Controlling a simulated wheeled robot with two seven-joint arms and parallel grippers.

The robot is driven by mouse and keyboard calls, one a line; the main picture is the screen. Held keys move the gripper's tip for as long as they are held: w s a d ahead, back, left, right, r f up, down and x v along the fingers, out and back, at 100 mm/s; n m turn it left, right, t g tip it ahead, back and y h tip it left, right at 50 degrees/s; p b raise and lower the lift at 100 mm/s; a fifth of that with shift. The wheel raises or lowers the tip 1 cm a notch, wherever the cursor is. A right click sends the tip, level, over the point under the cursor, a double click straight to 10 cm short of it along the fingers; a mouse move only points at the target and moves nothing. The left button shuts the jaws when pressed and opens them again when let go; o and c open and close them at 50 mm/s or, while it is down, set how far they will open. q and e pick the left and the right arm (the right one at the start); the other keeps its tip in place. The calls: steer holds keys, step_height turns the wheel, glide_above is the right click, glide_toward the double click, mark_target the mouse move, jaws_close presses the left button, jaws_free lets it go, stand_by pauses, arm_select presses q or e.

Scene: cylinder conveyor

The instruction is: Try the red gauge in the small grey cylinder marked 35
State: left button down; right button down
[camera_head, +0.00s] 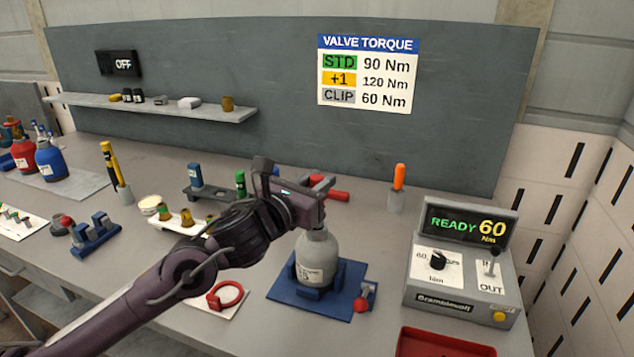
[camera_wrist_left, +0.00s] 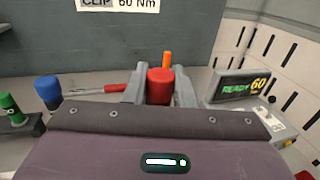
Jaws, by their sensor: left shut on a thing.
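The small grey cylinder (camera_head: 317,257) stands upright in a blue cradle (camera_head: 285,288) on the bench, with a label too small to read surely. My left gripper (camera_head: 312,212) is right over its neck. It is shut on the red gauge, whose red top shows between the two fingers in the left wrist view (camera_wrist_left: 160,85). The gauge's lower end and the cylinder's mouth are hidden by the gripper, so I cannot tell whether the gauge is in the mouth. My right gripper is in neither view.
A dark rack (camera_head: 205,197) behind my left arm holds a blue gauge (camera_head: 195,175) and a green gauge (camera_head: 240,183). A grey torque box (camera_head: 460,275) reading READY 60 and a red tray (camera_head: 440,345) are at right. An orange-handled tool (camera_head: 399,178) stands behind.

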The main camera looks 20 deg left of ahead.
arm_select(q)
steer(key=shift+f+b, duration=0.3)
steer(key=shift+b, duration=0.05)
steer(key=shift+r, duration=0.4)
steer(key=shift+f+b, duration=0.3)
steer(key=shift+f, duration=0.05)
steer(key=shift+r, duration=0.35)
stand_by(0.5)
steer(key=shift+f+b, duration=0.3)
steer(key=shift+f, duration=0.1)
stand_by(0.8)
steer(key=shift+r, duration=0.15)
steer(key=shift+r+p, duration=1.8)
steer(key=shift+r, duration=0.75)
steer(key=shift+f, duration=0.1)
